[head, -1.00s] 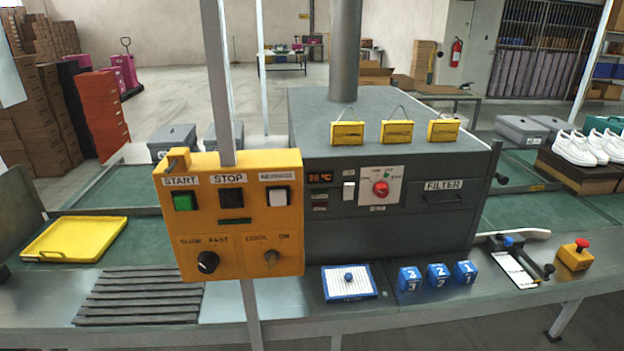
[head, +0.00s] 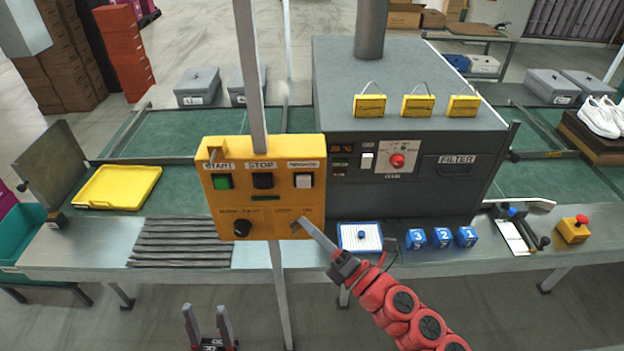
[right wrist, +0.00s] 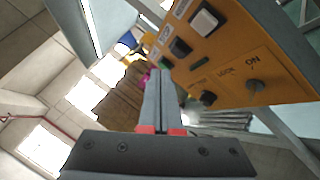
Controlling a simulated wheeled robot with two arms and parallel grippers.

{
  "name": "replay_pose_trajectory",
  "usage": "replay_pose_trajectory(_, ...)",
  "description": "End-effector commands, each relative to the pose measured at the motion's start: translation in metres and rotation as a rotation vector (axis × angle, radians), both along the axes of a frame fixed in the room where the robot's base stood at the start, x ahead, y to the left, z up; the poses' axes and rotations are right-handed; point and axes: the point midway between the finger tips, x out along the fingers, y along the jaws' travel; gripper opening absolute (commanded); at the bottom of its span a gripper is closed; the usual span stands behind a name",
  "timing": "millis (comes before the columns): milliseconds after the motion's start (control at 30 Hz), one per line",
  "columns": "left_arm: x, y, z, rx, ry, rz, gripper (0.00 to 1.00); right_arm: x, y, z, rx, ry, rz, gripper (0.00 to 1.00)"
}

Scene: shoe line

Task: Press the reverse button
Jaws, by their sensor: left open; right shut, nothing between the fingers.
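The yellow control box (head: 262,220) hangs on a grey post. Its white reverse button (head: 304,181) is at the upper right, beside the black stop button (head: 262,181) and the green start button (head: 223,182). My right gripper (head: 299,223) is shut and empty. In the head view its tip overlaps the box's lower right, below the white button, hiding the lock switch. In the right wrist view the shut fingers (right wrist: 160,75) point left of the box, and the white button (right wrist: 204,20) is at the upper right. Contact cannot be told. My left gripper (head: 205,312) is open and empty, low in front of the bench.
The grey oven (head: 420,195) stands behind and right of the box. A blue-edged pad (head: 346,245), blue numbered blocks (head: 441,237) and a red-topped stop button (head: 582,219) sit on the bench front. The post (head: 277,290) continues below the box.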

Motion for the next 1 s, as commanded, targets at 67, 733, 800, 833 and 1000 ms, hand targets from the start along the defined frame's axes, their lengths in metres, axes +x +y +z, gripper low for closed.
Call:
replay_pose_trajectory(67, 0.0, 0.0, 0.0, 0.0, 0.0, 0.0, 0.5, 0.0, 0.0, 0.0, 0.001, 0.001, 0.0, 0.0)
replay_pose_trajectory(733, 0.0, 0.0, -0.009, 0.0, 0.0, 0.0, 0.5, 0.07, 0.0, -0.004, 0.0, 0.001, 0.001, 0.0)
replay_pose_trajectory(800, 0.0, 0.0, -0.012, 0.0, 0.0, 0.0, 0.5, 0.077, 0.0, -0.002, 0.001, 0.0, 0.001, 0.0)
replay_pose_trajectory(833, 0.0, 0.0, -0.013, 0.0, 0.0, 0.0, 0.5, 0.079, 0.0, -0.002, 0.002, 0.0, 0.001, 0.0)
replay_pose_trajectory(1000, 0.0, 0.0, -0.015, 0.0, -0.001, 0.0, 0.5, 0.088, -0.001, -0.001, 0.003, 0.003, -0.001, 0.0)
